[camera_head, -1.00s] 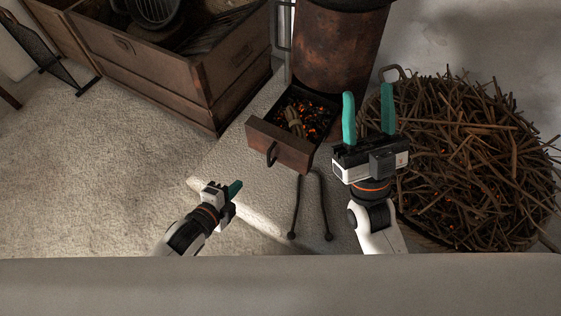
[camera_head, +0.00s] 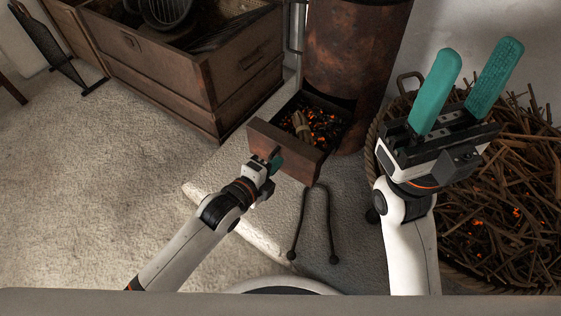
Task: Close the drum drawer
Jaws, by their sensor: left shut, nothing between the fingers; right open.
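The drum drawer (camera_head: 293,151) stands open, pulled out from the base of the rusty drum (camera_head: 355,55). Glowing embers and a small bundle of sticks (camera_head: 302,126) lie inside it. My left gripper (camera_head: 275,162) is shut and empty. Its teal fingertips are at the drawer's front panel and cover the handle area; I cannot tell whether they touch. My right gripper (camera_head: 466,88) is open and empty, raised to the right of the drum, with its two teal fingers apart.
A round basket of twigs (camera_head: 500,220) with some glowing bits fills the right side, partly behind my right arm. Tongs (camera_head: 318,225) lie on the floor below the drawer. A large wooden crate (camera_head: 185,65) stands at the upper left. The carpet at left is clear.

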